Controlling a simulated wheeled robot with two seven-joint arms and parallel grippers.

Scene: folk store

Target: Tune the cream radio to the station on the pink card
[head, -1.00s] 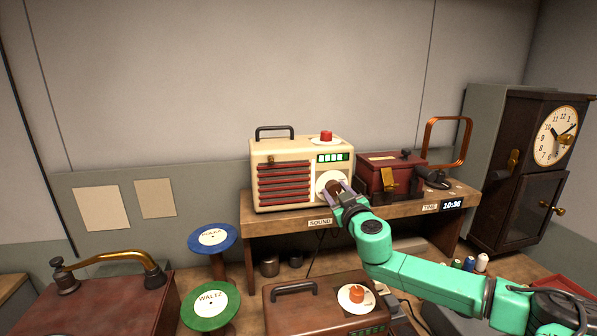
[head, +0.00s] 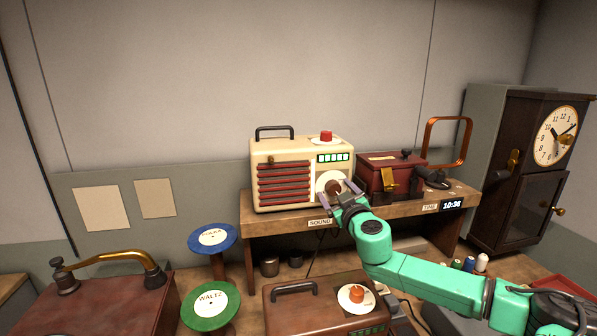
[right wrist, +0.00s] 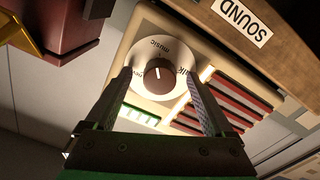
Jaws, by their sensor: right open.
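The cream radio (head: 298,150) stands on a wooden shelf, with red grille slats, a green-lit window (head: 333,157) and a brown tuning knob (head: 334,187) on a white dial. My right gripper (head: 341,194) is open at the knob. In the right wrist view the knob (right wrist: 158,76) shows a pale pointer mark on the white dial (right wrist: 158,53), which bears words, one reading "MUSIC". The open fingers (right wrist: 160,92) stand on either side of the knob, apart from it. I cannot pick out a pink card. My left gripper is not in view.
A dark red box (head: 385,175) with a brass latch stands right of the radio. A red knob (head: 326,136) sits on the radio's top. A brown radio (head: 290,318) with an orange knob is below, in front. Two plain sheets (head: 100,209) hang on the wall at left.

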